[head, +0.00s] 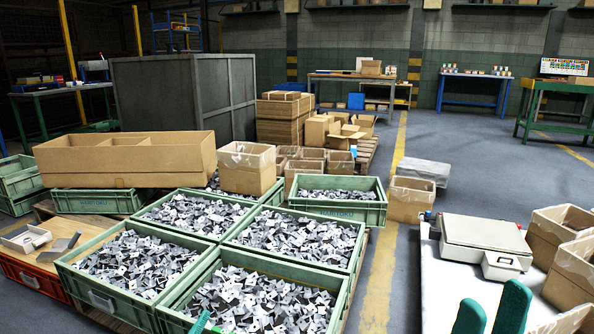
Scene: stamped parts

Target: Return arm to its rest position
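My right gripper (491,292) shows at the bottom right as two teal fingers, standing upright with a gap between them. It is open and nothing shows between the fingers. It is in front of the white table (445,290), close to its near part. Of my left gripper (203,322) only a small green tip shows at the bottom edge, in front of the near crate of stamped metal parts (262,300). The rest of it is out of the picture, so its opening cannot be told.
A white-grey device (486,232) sits on the white table, with open cardboard boxes (556,228) at its right. Several green crates (92,290) of metal parts stand on the left, with a long cardboard box (125,165) behind. A floor strip with a yellow line (379,285) lies between.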

